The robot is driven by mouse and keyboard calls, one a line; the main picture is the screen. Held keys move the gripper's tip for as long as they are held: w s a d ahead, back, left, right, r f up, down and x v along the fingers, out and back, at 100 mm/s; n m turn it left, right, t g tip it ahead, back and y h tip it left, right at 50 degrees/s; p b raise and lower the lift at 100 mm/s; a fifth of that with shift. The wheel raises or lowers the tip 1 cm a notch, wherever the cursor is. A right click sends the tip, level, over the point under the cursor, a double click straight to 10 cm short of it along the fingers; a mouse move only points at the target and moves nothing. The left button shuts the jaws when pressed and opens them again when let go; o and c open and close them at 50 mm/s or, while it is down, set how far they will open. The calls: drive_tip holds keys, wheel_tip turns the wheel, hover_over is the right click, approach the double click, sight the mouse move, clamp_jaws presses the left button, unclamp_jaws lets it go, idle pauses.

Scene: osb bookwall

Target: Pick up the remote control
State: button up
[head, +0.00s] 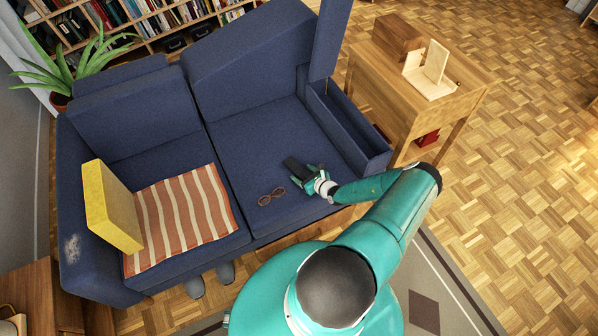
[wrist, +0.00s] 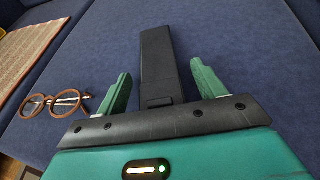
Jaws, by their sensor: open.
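The remote control (wrist: 160,65) is a long, dark, flat bar lying on the blue sofa seat. In the wrist view it points away from me, its near end between the two green fingers. My gripper (wrist: 158,85) is open, with a finger on each side of the remote and a visible gap to each. In the head view my gripper (head: 308,179) is low over the right seat cushion, and the dark remote (head: 294,167) shows just beyond it. I cannot tell how high the fingers are above the cushion.
Brown round glasses (wrist: 58,103) lie left of my gripper; they also show in the head view (head: 271,196). A striped blanket (head: 185,217) and yellow cushion (head: 112,205) are on the left seat. The sofa's right armrest (head: 345,125) has an open compartment. A wooden side table (head: 425,90) stands beyond it.

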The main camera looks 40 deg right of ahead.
drive_tip(key=c, duration=1.1)
drive_tip(key=shift+r, duration=0.1)
